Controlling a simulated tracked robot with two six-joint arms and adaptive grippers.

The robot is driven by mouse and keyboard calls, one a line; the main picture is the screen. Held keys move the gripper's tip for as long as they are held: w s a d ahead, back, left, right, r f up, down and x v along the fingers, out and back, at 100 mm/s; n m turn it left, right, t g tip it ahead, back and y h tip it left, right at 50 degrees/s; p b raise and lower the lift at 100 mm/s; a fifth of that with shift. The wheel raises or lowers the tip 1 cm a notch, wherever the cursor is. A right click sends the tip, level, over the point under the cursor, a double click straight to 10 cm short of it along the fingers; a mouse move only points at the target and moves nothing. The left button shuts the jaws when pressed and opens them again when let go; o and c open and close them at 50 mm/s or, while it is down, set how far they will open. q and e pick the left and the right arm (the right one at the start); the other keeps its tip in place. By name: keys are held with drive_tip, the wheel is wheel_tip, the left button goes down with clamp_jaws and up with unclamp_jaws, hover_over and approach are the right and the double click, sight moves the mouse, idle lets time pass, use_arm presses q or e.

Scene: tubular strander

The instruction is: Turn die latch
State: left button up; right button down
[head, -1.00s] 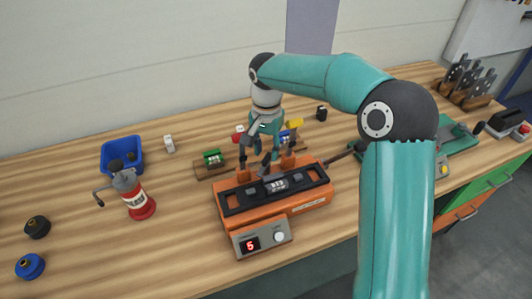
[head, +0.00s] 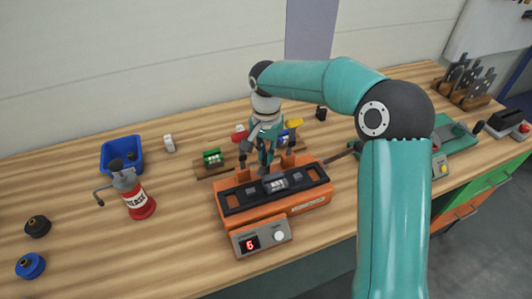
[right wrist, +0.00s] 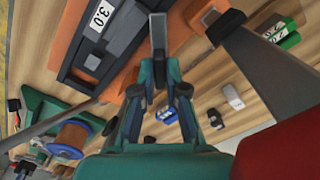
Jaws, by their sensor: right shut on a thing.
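The orange die machine (head: 312,203) stands mid-table with a black frame on top, a labelled die (head: 276,184) in the frame and a front display reading 5. In the right wrist view the black frame (right wrist: 118,52) shows with a 3.0 label. My right gripper (head: 265,168) points down at the machine's back edge, its fingers together. In the right wrist view the fingertips (right wrist: 158,30) meet on a small dark part at the frame's edge, which I take for the die latch; the fingers mostly hide it. My left gripper is not in view.
A red-and-white grease can (head: 137,197) and a blue bin (head: 121,155) stand at the left. Wooden holders with a green die (head: 212,157) sit behind the machine. A green device (head: 452,137) lies to the right.

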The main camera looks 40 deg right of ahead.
drive_tip(key=shift+m+b, duration=0.4)
drive_tip(key=shift+m, duration=1)
drive_tip(key=c, duration=1.2)
unclamp_jaws()
drive_tip(key=shift+w, duration=0.1)
drive_tip(key=shift+r, duration=0.1)
wheel_tip(320, 180, up, 12)
